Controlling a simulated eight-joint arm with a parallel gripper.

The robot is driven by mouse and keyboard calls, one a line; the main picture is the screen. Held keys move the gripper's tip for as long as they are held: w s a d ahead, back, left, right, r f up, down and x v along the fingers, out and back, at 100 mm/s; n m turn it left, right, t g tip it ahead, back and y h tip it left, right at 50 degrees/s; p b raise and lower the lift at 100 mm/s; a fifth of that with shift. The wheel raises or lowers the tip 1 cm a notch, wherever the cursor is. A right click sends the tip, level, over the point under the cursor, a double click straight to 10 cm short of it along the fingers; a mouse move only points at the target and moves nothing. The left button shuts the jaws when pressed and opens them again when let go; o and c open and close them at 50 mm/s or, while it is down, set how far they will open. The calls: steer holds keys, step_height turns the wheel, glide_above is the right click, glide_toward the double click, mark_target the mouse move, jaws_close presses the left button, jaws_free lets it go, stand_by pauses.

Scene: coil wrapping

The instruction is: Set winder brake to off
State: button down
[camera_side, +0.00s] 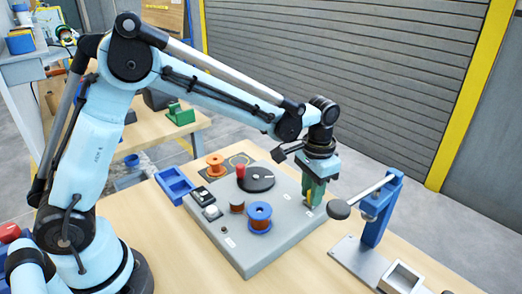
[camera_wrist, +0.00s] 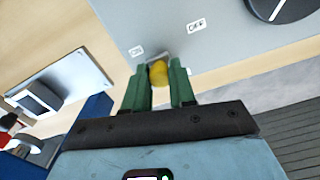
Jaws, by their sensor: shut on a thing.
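The winder brake shows as a small lever with a yellow knob (camera_wrist: 158,73) at the edge of the grey panel (camera_wrist: 225,50). An ON label (camera_wrist: 136,52) and an OFF label (camera_wrist: 196,26) are printed beside it; the knob looks closer to ON. My gripper (camera_wrist: 158,66) has its green fingers on both sides of the knob, shut on it. In the side view my gripper (camera_side: 312,195) points down at the right corner of the grey panel (camera_side: 245,250); the fingers mostly hide the knob there.
A black disc (camera_side: 256,180) with a red knob (camera_side: 240,171), a blue spool (camera_side: 259,216) and switches (camera_side: 208,203) are on the panel. A blue post (camera_side: 375,225) with a rod and dark round end stands close right of my gripper. A blue tray (camera_side: 174,184) lies left.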

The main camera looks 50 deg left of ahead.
mark_target(299, 196)
steer(key=shift+a, duration=1.9)
steer(key=c, duration=0.9)
jaws_free()
steer(key=shift+c, duration=0.2)
steer(key=shift+r, duration=0.1)
step_height(299, 196, up, 12)
steer(key=shift+s, duration=0.1)
